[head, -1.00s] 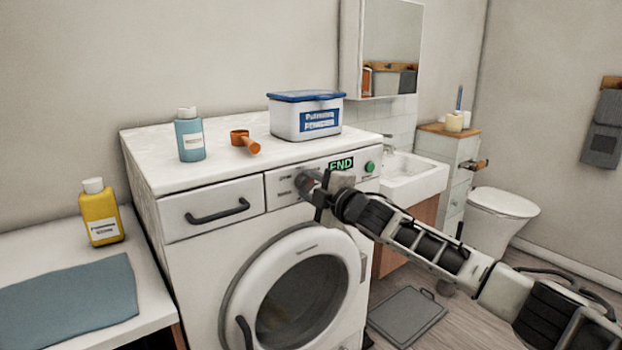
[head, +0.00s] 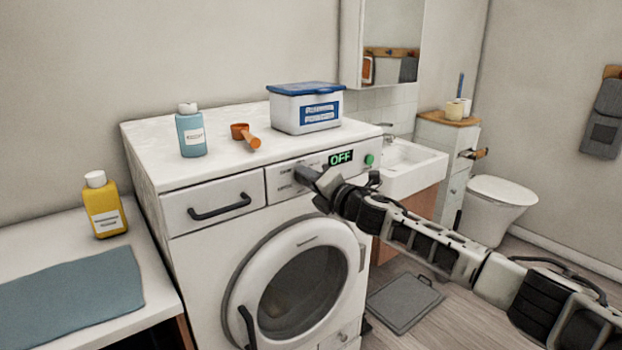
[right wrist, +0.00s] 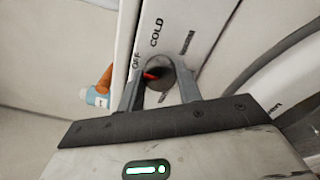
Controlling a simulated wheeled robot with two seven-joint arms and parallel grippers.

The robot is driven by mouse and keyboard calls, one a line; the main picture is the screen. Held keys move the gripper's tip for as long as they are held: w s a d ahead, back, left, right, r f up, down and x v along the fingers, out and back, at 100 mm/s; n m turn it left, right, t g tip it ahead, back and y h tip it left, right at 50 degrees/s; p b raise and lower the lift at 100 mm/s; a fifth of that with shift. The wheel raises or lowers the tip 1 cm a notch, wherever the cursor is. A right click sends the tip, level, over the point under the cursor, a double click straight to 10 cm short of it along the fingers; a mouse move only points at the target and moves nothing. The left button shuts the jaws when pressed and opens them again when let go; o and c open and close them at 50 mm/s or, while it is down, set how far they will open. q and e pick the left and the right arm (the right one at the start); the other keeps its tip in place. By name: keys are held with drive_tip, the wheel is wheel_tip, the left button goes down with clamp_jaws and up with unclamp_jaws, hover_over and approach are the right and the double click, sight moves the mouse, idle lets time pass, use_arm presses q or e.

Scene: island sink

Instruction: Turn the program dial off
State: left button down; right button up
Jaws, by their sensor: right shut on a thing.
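The washing machine (head: 200,270) stands with its control panel facing me. Its display (head: 341,157) reads "OFF" in green. The program dial shows in the right wrist view as a round grey knob (right wrist: 158,74) with a red mark, beside the printed words "OFF" and "COLD". My right gripper (head: 312,180) is at the panel, and its two fingers (right wrist: 160,85) are shut on the dial, one on each side. In the head view the gripper hides most of the dial. My left gripper is not in view.
A blue bottle (head: 191,135), an orange scoop (head: 246,136) and a powder box (head: 306,112) stand on the machine's top. A yellow bottle (head: 104,208) and a blue cloth (head: 70,295) are on the left counter. The sink (head: 410,170) is close on the right.

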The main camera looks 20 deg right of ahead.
drive_tip(key=shift+f+n, duration=0.1)
drive_tip(key=shift+n, duration=0.3)
drive_tip(key=o, duration=1)
drive_tip(key=b+v, duration=0.2)
drive_tip(key=v, duration=1.4)
